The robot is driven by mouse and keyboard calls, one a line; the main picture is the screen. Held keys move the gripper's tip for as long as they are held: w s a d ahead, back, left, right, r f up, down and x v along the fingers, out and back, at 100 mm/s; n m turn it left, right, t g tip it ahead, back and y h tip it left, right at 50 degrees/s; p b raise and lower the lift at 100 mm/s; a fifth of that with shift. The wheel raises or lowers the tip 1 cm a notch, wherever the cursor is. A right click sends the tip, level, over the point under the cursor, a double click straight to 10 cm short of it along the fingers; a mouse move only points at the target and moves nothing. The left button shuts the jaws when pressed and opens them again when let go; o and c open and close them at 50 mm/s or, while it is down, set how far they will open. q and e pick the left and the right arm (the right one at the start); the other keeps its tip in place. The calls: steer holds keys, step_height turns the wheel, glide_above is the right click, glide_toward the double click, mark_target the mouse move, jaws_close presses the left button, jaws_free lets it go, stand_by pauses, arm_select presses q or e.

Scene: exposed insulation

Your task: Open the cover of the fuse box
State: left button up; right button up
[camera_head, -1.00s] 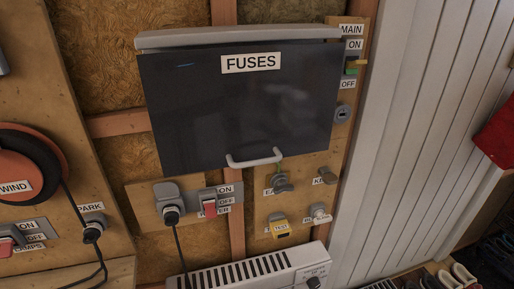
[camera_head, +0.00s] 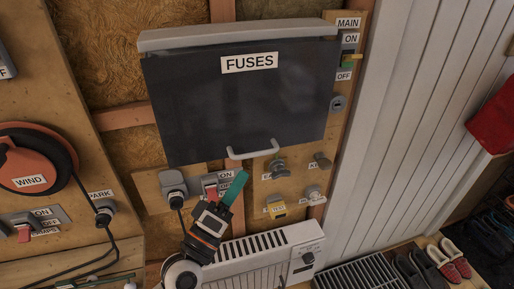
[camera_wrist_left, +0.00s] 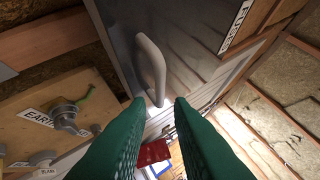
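The fuse box has a dark, flat cover (camera_head: 240,105) under a grey top housing (camera_head: 240,35), with a white FUSES label on it. The cover hangs down shut. Its pale bar handle (camera_head: 252,151) is at the bottom edge. My left gripper (camera_head: 238,182) has green fingers and is below and slightly left of the handle. In the left wrist view its two fingers (camera_wrist_left: 160,104) are apart with nothing between them, and the handle (camera_wrist_left: 153,68) is just beyond the tips. My right gripper is not in view.
A plug and a red switch (camera_head: 211,187) are behind my left gripper. A white heater (camera_head: 265,252) is below. The main switch (camera_head: 349,62) is at the cover's right. Shoes (camera_head: 447,262) lie at lower right.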

mark_target(257, 152)
arm_select(q)
steer(key=p+x, duration=0.2)
steer(key=x, duration=0.6)
steer(key=shift+f, duration=0.1)
steer(key=shift+c, duration=0.2)
jaws_close()
